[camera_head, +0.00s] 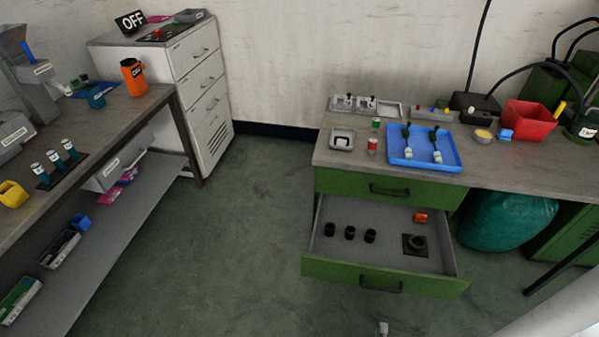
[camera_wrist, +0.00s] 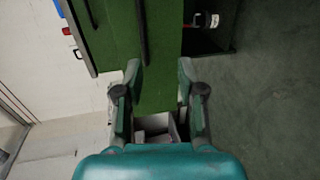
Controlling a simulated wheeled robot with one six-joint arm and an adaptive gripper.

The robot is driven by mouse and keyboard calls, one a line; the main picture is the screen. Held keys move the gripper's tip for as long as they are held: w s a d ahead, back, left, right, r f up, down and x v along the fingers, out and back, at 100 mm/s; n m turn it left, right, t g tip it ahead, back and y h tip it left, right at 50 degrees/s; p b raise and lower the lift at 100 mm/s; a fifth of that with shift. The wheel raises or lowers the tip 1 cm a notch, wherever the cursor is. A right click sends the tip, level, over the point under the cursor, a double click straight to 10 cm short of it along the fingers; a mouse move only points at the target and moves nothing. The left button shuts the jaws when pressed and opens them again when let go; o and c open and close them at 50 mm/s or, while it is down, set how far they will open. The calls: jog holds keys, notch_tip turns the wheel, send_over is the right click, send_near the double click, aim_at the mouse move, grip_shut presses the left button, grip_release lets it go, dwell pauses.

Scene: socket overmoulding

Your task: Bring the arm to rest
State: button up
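My gripper (camera_wrist: 160,78) shows in the wrist view with its two dark green fingers spread apart. It is open, and nothing is held between the fingertips. Behind the fingers is the green front of a cabinet (camera_wrist: 115,40) with dark bar handles. A pale, box-like shape shows lower down between the fingers; I cannot tell what it is. My gripper cannot be clearly made out in the head view.
An open drawer (camera_head: 330,261) juts out below the right bench (camera_head: 320,157), holding several black cups and an orange piece. A blue tray (camera_head: 395,158) and red bin (camera_head: 525,122) stand above. The left bench (camera_head: 125,108) and white cabinet (camera_head: 205,105) border clear floor (camera_head: 230,240).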

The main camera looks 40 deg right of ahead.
jog(key=s+a+r+m+t+y, duration=0.25)
jog(key=a+r+t+y, duration=0.2)
jog(key=a+r, duration=0.85)
jog(key=s+a+r+m+y, duration=0.2)
jog(key=a+r+y, duration=0.1)
jog(key=r, duration=0.7)
jog(key=s+a+r+m+y, duration=0.2)
jog(key=a+r+m+y, duration=0.1)
jog(key=r, duration=0.8)
jog(key=a+y, duration=0.1)
jog(key=a, duration=0.1)
jog(key=shift+a+m, duration=0.3)
jog(key=shift+m, duration=0.05)
